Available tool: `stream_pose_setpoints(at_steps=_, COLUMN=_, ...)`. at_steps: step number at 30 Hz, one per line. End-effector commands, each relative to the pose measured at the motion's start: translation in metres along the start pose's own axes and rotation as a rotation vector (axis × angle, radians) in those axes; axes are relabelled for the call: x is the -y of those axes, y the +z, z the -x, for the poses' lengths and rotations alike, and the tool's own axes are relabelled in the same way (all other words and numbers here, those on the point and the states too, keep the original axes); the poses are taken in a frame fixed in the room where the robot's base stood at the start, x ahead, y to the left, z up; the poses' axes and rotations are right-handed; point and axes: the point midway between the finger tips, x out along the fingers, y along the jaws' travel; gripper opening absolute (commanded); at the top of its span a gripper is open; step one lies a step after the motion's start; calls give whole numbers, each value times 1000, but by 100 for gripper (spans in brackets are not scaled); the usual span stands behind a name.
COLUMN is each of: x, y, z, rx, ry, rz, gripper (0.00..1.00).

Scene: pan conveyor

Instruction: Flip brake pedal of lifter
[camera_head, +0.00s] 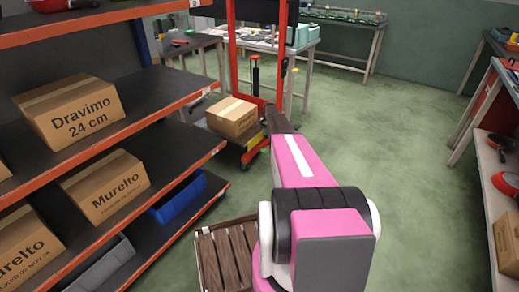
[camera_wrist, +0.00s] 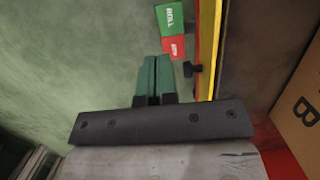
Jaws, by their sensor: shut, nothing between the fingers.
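The red lifter (camera_head: 232,45) stands ahead, beyond my arm, with a cardboard box (camera_head: 232,117) low on it. In the wrist view its brake pedal shows as a green pad (camera_wrist: 175,17) with white lettering, seemingly "ROLL", and a smaller red pad (camera_wrist: 173,48) just below it. My gripper (camera_wrist: 157,62) has its two green fingers shut together and empty. The fingertips are just below and left of the red pad in the picture; I cannot tell whether they touch it. In the head view my arm hides the fingers and pedal.
A yellow and red lifter edge (camera_wrist: 208,50) runs right of my fingers, with a small black knob (camera_wrist: 191,69) beside it. Orange-edged shelves (camera_head: 150,95) with boxes stand left, a bench (camera_head: 490,165) right. Green floor (camera_head: 390,130) is open between.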

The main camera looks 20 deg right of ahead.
Motion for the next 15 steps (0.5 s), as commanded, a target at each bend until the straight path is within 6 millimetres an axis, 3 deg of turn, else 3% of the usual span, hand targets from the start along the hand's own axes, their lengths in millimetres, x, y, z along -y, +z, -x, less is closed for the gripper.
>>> stream_pose_setpoints(at_steps=15, x=0, y=-3, z=-8, rx=1, ry=0, rz=-4, gripper=0)
